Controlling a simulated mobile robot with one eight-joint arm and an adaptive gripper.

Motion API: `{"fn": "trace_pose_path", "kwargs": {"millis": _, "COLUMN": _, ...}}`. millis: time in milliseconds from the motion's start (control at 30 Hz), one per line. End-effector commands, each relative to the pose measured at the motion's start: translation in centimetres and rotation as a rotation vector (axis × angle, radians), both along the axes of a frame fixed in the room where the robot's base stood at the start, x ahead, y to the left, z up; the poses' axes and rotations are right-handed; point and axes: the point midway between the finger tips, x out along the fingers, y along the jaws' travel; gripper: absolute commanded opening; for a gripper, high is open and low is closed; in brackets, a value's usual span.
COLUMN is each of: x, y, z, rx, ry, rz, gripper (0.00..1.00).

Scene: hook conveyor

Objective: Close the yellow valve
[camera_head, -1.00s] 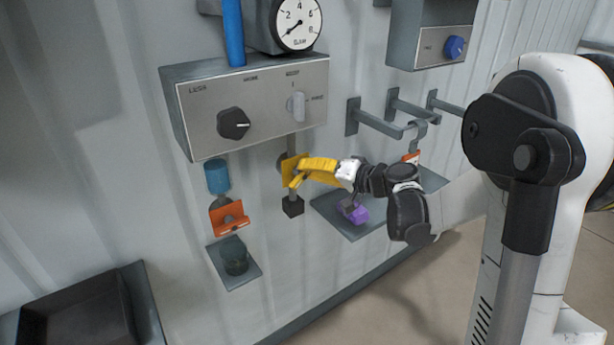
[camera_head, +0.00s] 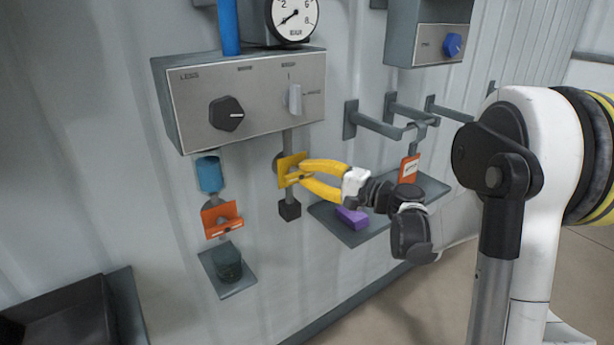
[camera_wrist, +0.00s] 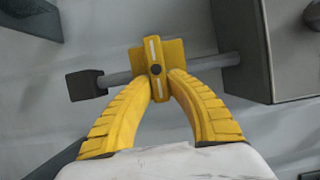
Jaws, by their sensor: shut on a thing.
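The yellow valve (camera_head: 287,166) sits on a grey vertical pipe below the control panel, with a dark square block (camera_head: 289,210) at the pipe's lower end. In the wrist view its yellow plate and narrow handle (camera_wrist: 155,58) lie at the fingertips, with the handle across the pipe (camera_wrist: 118,79). My gripper (camera_head: 296,177) has yellow fingers and reaches in from the right. It also shows in the wrist view (camera_wrist: 162,82), where its fingertips are shut on the valve's handle from both sides.
A grey control panel (camera_head: 262,98) with a black knob (camera_head: 226,114) is just above. An orange valve (camera_head: 221,220) is on the left pipe. A purple block (camera_head: 353,217) lies on a shelf (camera_head: 340,226) to the right, below wall hooks (camera_head: 378,124).

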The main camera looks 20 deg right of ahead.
Motion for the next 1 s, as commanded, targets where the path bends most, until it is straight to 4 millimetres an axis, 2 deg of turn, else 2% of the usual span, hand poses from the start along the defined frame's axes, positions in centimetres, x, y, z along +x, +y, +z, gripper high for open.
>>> {"fn": "trace_pose_path", "kwargs": {"millis": 467, "x": 0.00, "y": 0.05, "z": -0.02, "rx": 0.015, "ry": 0.005, "rz": 0.001, "gripper": 0.00}}
{"fn": "trace_pose_path", "kwargs": {"millis": 500, "x": 0.00, "y": 0.05, "z": -0.02, "rx": 0.015, "ry": 0.005, "rz": 0.001, "gripper": 0.21}}
{"fn": "trace_pose_path", "kwargs": {"millis": 567, "x": -0.01, "y": 0.04, "z": -0.02, "rx": 0.015, "ry": 0.005, "rz": 0.001, "gripper": 0.40}}
{"fn": "trace_pose_path", "kwargs": {"millis": 867, "x": -0.05, "y": -0.02, "z": -0.02, "rx": 0.015, "ry": 0.005, "rz": 0.000, "gripper": 0.41}}
{"fn": "trace_pose_path", "kwargs": {"millis": 1000, "x": -0.89, "y": -0.81, "z": -0.02, "rx": 0.015, "ry": 0.005, "rz": -0.001, "gripper": 0.41}}
